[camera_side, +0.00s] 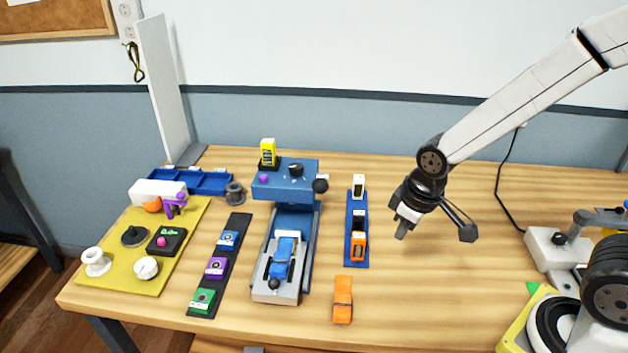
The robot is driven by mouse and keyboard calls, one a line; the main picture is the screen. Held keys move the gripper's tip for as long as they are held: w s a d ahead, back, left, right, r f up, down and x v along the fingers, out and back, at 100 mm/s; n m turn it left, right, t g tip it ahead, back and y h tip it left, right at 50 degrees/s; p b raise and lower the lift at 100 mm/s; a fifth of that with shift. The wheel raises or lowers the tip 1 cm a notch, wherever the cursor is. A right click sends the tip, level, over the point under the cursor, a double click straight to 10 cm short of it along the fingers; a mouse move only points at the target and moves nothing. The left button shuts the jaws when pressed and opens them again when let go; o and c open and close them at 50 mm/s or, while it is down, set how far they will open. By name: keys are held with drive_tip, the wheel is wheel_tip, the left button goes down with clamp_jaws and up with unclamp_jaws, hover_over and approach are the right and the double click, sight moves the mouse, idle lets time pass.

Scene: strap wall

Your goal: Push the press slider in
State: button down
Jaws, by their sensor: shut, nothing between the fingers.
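The press (286,185) stands near the middle of the table, with a blue head, a black knob on top and a black ball at its right side. Its slider (284,258), which seems to be the blue carriage with a dark round knob at its near end, sits toward the front of the light grey base, out from under the head. My gripper (402,232) is shut and empty. It hangs above the table to the right of the press, apart from it and beyond the blue strip. Its fingertips point down.
A blue strip (357,214) with small blocks stands between press and gripper. An orange block (343,300) lies in front of it. A dark strip (237,250) with coloured blocks and a yellow board (120,279) lie left. A machine (560,255) stands far right. Table below the gripper is clear.

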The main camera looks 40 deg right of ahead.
drive_tip(key=w+a+n+h, duration=0.1)
drive_tip(key=w+a+n, duration=0.2)
drive_tip(key=a+n, duration=0.8)
drive_tip(key=w+a+n+h, duration=0.1)
drive_tip(key=w+a+n, duration=0.3)
drive_tip(key=a+n, duration=0.6)
drive_tip(key=a, duration=0.7)
drive_tip(key=shift+w+a+r+n+g, duration=0.25)
drive_tip(key=shift+r+n+g, duration=0.15)
drive_tip(key=x, duration=1)
drive_tip(key=shift+d, duration=0.15)
drive_tip(key=shift+w+d+f, duration=0.2)
drive_tip(key=shift+w+d, duration=0.45)
drive_tip(key=shift+d, duration=0.2)
drive_tip(key=shift+w+d+f, duration=0.15)
drive_tip(key=shift+w+d, duration=0.35)
drive_tip(key=shift+d, duration=0.25)
drive_tip(key=w+d, duration=0.8)
drive_tip(key=shift+w+d, duration=0.25)
